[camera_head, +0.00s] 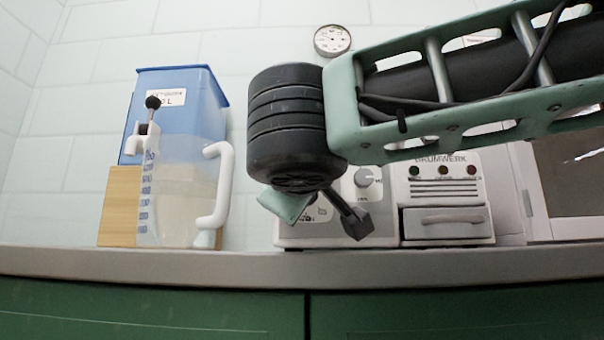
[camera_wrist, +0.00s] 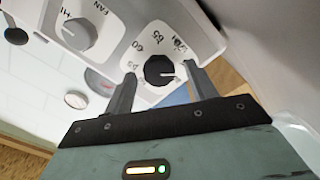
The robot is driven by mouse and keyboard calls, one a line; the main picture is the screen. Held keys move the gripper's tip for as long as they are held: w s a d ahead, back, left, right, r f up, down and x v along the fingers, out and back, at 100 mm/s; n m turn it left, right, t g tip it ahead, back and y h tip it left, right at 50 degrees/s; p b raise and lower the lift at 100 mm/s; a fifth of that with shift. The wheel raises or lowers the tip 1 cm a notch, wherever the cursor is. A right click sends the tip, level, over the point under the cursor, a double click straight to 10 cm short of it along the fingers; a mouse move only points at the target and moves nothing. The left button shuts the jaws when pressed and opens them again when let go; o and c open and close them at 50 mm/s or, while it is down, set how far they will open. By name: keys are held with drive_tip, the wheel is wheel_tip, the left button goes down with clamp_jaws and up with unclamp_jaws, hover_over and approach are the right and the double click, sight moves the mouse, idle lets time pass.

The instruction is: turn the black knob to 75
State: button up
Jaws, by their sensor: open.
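The black knob (camera_wrist: 158,68) shows in the wrist view on a white dial plate (camera_wrist: 146,48) with printed numbers around it. A short white pointer mark on the knob faces right in that view, toward the right finger. The numbers are tilted and too small to read surely. My gripper (camera_wrist: 161,71) is open, with one dark finger on each side of the knob. I cannot tell whether the fingers touch it. In the head view my arm and gripper hide the black knob, and one dark finger hangs in front of the white machine (camera_head: 337,238).
A grey knob (camera_head: 367,177), marked HI and FAN in the wrist view (camera_wrist: 78,33), sits beside the dial plate. A white panel with a drawer (camera_head: 441,222) stands to the right.

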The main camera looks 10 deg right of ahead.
drive_tip(key=s+a+p, duration=0.1)
drive_tip(key=s, duration=0.4)
drive_tip(key=s+a+p, duration=0.1)
drive_tip(key=s+p, duration=0.1)
drive_tip(key=s, duration=0.3)
drive_tip(key=s+a+p, duration=0.1)
drive_tip(key=s+p, duration=0.1)
drive_tip(key=s, duration=0.3)
drive_tip(key=shift+s+a+r, duration=0.1)
drive_tip(key=shift+s, duration=0.3)
drive_tip(key=shift+s+a+f, duration=0.15)
drive_tip(key=shift+s+f, duration=0.05)
drive_tip(key=shift+s, duration=0.3)
drive_tip(key=shift+s+r, duration=0.1)
drive_tip(key=shift+s, duration=0.05)
